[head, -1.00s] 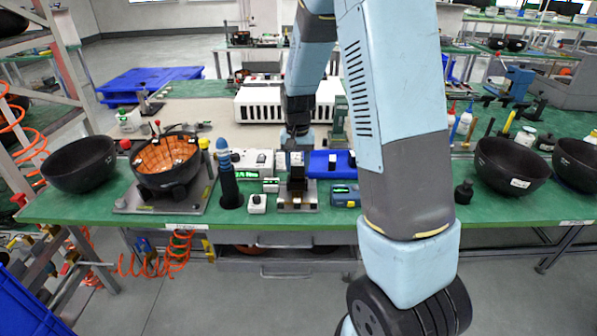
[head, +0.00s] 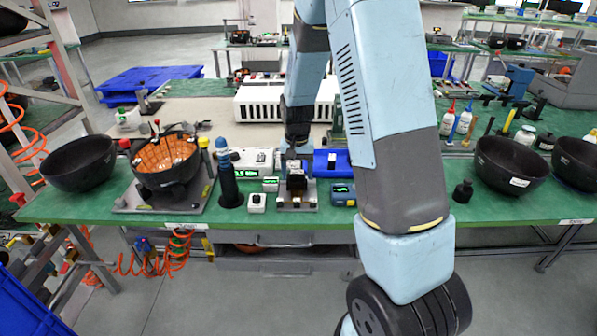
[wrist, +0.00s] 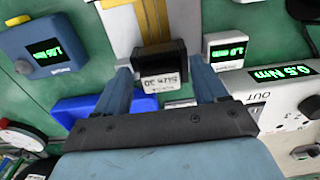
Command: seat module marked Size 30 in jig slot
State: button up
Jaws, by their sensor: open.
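The module is a black block (wrist: 162,62) with a pale label reading Size 30, upside down in the wrist view. In the head view the module (head: 297,181) stands at the jig (head: 296,205), a grey base with brass-coloured parts. The jig (wrist: 122,22) also shows behind the module in the wrist view. My gripper (wrist: 161,72) is open, with one blue finger on each side of the module and gaps visible. In the head view my gripper (head: 297,166) is just above the module. How deep the module sits in the slot is hidden.
A blue meter (head: 342,194) stands right of the jig and a small white display unit (wrist: 229,47) beside it. A white torque meter (wrist: 270,88) and a blue block (wrist: 90,106) lie close to the fingers. A dark blue-topped driver (head: 228,180) stands left.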

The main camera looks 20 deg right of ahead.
aim_at(297, 173)
jog(key=shift+r, duration=0.1)
notch_tip(297, 173, up, 12)
jog(key=s+r+n+t, duration=0.2)
jog(key=s+r+t, duration=0.1)
jog(key=s+r, duration=0.95)
jog(key=s+r+n+t, duration=0.1)
jog(key=s+r+t, duration=0.1)
jog(key=s, duration=1.3)
jog(key=shift+s+d+r+n+t, duration=0.15)
jog(key=shift+d+r+n+t, duration=0.15)
jog(key=shift+r, duration=0.45)
